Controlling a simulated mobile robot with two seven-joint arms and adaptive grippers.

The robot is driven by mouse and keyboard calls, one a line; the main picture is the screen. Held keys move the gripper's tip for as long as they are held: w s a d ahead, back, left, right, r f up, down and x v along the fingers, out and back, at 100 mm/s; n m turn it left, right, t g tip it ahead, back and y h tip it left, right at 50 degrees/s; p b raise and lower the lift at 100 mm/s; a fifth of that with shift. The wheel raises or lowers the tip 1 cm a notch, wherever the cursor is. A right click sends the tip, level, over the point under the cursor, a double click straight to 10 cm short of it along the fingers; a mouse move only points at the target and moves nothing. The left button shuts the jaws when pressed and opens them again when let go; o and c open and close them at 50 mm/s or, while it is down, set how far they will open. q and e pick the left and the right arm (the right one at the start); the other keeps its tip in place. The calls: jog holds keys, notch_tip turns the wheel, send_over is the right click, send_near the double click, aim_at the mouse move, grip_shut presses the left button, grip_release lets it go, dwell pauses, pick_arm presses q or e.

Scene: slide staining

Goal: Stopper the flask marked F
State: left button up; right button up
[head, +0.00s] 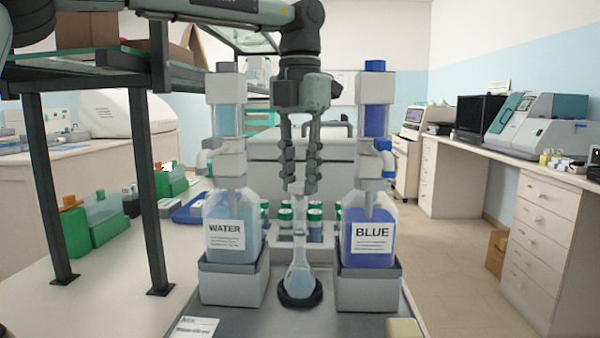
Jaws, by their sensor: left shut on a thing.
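A clear long-necked flask (300,281) stands upright on a black ring base (300,297) between two dispensers. Its round body looks pale blue. I cannot read a letter F on it. My left gripper (301,185) points straight down over the flask, its two long fingers shut on a small pale piece (301,188) at the top of the neck. I cannot tell whether this piece is a stopper or the neck's own rim, as the fingers partly hide it. My right gripper is not in view.
The WATER dispenser (232,218) stands close left of the flask and the BLUE dispenser (370,225) close right. Several green-capped bottles (315,222) stand behind. A dark-legged shelf (150,190) rises at the left. A paper card (194,328) lies at the front.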

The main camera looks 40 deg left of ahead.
pick_arm(q)
jog(key=shift+f, duration=0.1)
dwell(0.3)
jog(key=o, duration=1.2)
jog(key=shift+o, duration=0.2)
jog(key=shift+r, duration=3)
jog(key=shift+c, duration=0.4)
grip_shut()
jog(key=shift+f, duration=0.1)
